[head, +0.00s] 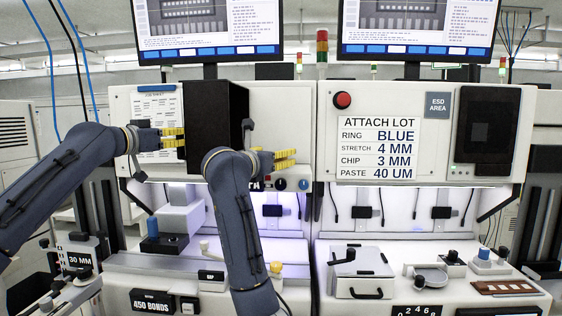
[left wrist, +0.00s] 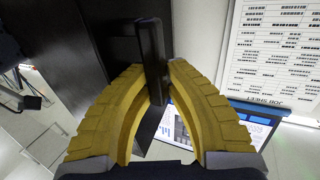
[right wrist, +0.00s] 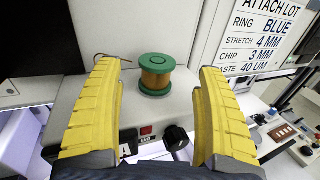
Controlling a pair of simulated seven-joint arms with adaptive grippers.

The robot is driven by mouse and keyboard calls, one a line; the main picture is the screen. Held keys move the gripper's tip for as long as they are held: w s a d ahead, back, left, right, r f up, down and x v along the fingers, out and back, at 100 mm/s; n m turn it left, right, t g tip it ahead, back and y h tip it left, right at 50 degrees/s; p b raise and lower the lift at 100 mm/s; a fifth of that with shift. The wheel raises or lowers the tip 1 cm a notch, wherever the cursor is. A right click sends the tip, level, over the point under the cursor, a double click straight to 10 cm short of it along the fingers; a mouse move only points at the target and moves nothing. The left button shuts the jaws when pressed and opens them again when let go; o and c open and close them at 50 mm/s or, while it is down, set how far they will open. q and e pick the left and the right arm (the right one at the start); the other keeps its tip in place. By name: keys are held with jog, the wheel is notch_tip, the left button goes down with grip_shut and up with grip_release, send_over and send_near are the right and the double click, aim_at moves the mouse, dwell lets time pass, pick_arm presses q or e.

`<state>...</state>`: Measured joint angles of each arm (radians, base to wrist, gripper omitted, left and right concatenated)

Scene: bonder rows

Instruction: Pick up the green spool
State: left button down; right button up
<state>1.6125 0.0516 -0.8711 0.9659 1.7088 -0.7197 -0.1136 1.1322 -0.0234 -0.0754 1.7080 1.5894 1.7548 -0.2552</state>
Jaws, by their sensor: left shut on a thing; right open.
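The green spool (right wrist: 156,74) shows in the right wrist view, with green end discs and a copper-coloured winding. It is at a pale machine surface, beyond and between the fingertips of my right gripper (right wrist: 158,75). That gripper is open, empty and apart from the spool; it also shows in the head view (head: 286,159). I cannot make out the spool in the head view. My left gripper (head: 173,138) is shut on a black upright handle (left wrist: 151,55) of a black door panel (head: 212,122), which stands out from the left machine.
The black panel stands between my two grippers. A job sheet (left wrist: 275,50) is on the machine front to its left. Knobs (head: 281,184) sit below my right gripper. Two monitors (head: 208,28) hang above. The right machine bears a lot sign (head: 377,148) and a red button (head: 343,99).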

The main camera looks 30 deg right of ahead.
jog(key=shift+x, duration=2.8)
jog(key=shift+w+a, duration=0.1)
jog(key=shift+w, duration=0.05)
jog(key=c, duration=1.3)
jog(key=shift+r, duration=5)
jog(key=shift+c, duration=0.2)
jog(key=shift+a, duration=0.1)
jog(key=v, duration=1.1)
jog(key=shift+a, duration=0.4)
